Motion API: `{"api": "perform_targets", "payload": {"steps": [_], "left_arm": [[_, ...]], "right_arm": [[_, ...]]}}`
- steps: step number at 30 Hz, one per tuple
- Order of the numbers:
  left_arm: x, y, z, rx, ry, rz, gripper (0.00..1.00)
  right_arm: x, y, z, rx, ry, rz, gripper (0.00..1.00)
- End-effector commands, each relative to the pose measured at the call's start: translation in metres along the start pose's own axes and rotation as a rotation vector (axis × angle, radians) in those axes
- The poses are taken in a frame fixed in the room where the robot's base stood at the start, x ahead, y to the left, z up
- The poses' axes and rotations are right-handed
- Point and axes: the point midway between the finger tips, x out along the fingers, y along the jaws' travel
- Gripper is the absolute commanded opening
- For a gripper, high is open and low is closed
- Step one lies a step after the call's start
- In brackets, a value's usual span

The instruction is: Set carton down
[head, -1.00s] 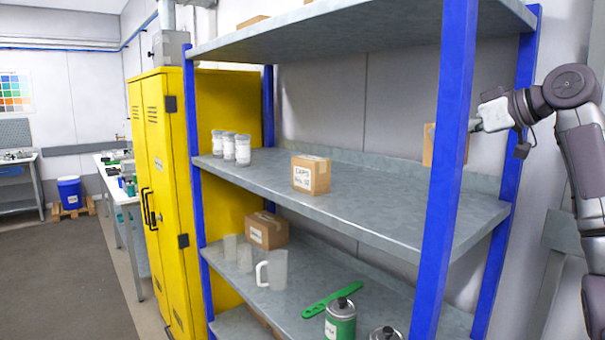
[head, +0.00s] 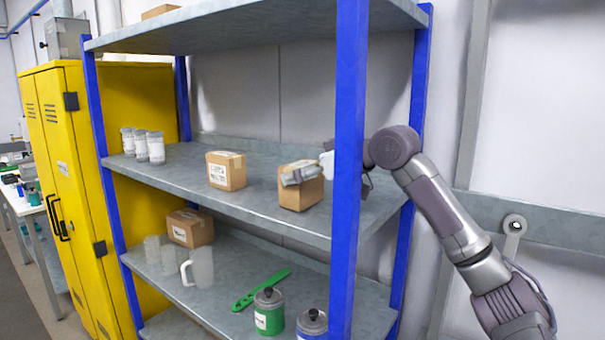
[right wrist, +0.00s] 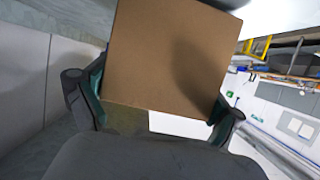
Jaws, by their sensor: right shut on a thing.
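A brown carton (head: 300,196) is at the middle shelf (head: 265,204), right of another carton. My right gripper (head: 303,175) is shut on it, with a grey finger across its upper front face. In the right wrist view the carton (right wrist: 170,55) fills the space between the fingers of the gripper (right wrist: 153,108). The carton looks close to upright and at or just over the shelf surface; I cannot tell whether it touches. My left gripper is not in view.
A labelled carton (head: 226,171) stands left of the held one, with a gap between. A blue upright (head: 348,150) stands right in front of my right wrist. The lower shelf holds a carton (head: 190,229), jugs, a green tool and cans.

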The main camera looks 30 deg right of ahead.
Motion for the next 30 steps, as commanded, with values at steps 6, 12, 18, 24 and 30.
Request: {"api": "perform_targets", "payload": {"steps": [6, 12, 18, 24, 30], "left_arm": [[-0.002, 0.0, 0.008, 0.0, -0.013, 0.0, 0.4], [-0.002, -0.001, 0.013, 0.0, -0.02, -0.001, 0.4], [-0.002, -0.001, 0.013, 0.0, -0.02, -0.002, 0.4], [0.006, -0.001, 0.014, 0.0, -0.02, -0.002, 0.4], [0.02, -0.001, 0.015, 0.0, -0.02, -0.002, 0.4]], "right_arm": [[0.002, 0.0, 0.005, -0.001, 0.004, 0.0, 0.52], [0.002, 0.0, 0.006, -0.001, 0.001, -0.001, 1.0], [0.002, 0.0, 0.006, -0.001, 0.001, -0.001, 1.0], [-0.01, 0.001, 0.007, -0.001, 0.004, 0.002, 1.0], [-0.043, 0.001, 0.008, -0.001, 0.005, 0.003, 1.0]]}}
